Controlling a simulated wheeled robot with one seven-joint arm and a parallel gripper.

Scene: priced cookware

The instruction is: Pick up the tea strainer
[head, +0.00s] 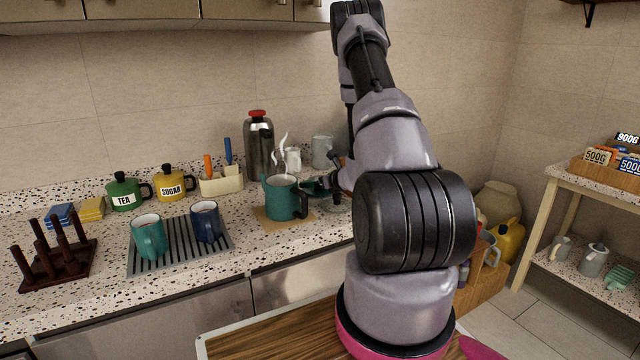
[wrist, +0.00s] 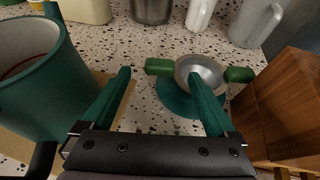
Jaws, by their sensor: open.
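The tea strainer (wrist: 203,70) is a small metal bowl with a green handle on each side. In the wrist view it sits over a round teal dish (wrist: 176,100) on the speckled counter. My gripper (wrist: 160,74) is open and empty, with teal fingers pointing at the strainer. The left handle shows between the fingertips, and the right finger overlaps the bowl's near edge in the picture. I cannot tell whether it touches. In the head view my gripper (head: 328,184) is low over the counter, and the strainer cannot be made out clearly there.
A wooden block (wrist: 292,105) is close on the right. A metal flask (head: 259,145), a white jug (head: 293,158) and a grey jug (head: 323,152) stand behind.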

